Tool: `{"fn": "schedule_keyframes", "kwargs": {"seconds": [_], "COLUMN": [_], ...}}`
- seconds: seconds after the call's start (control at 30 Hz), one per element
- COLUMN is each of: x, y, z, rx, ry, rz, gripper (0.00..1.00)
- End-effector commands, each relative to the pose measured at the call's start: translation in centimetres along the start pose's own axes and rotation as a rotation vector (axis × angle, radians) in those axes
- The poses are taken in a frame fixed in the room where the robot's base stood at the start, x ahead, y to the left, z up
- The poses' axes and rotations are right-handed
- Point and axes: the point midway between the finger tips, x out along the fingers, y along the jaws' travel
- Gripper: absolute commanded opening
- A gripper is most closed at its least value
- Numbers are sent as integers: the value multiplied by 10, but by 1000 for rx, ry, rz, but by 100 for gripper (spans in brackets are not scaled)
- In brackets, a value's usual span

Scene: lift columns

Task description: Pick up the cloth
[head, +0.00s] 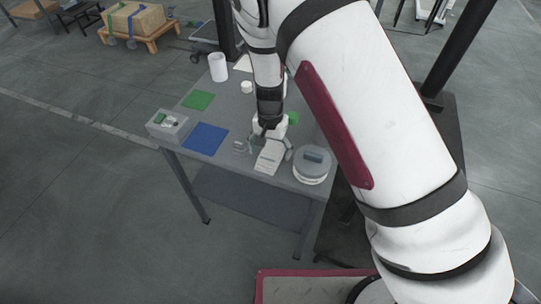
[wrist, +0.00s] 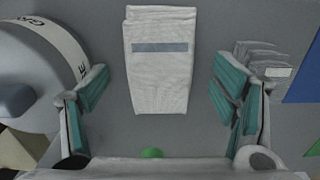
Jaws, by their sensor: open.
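The cloth (head: 269,160) is white, folded into a flat rectangle, and lies near the front edge of the grey table. In the wrist view the cloth (wrist: 160,80) shows a grey band across it and lies between my spread fingers, towards the top of the picture. My gripper (head: 271,145) is over the table at the cloth's far end. In the wrist view my gripper (wrist: 158,92) is open, with teal-padded fingers to the left and right of the cloth and nothing held. I cannot tell the exact height of the fingertips.
A round grey-lidded container (head: 311,160) stands right of the cloth. A small clear stack (head: 239,147), blue sheet (head: 206,138), green sheet (head: 197,100) and grey box (head: 166,127) are to its left. A white cylinder (head: 218,68) stands at the back. My arm hides the table's right side.

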Motion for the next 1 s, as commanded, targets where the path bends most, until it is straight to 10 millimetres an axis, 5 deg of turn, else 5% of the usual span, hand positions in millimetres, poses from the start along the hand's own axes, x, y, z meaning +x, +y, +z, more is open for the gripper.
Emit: {"fn": "schedule_keyframes", "kwargs": {"seconds": [0.4,0.63,1.0], "x": [17,16,11], "y": [0,0,0], "z": [0,0,0], "rx": [0,0,-1], "ry": [0,0,0], "rz": [0,0,-1], "gripper": [80,31,30]}}
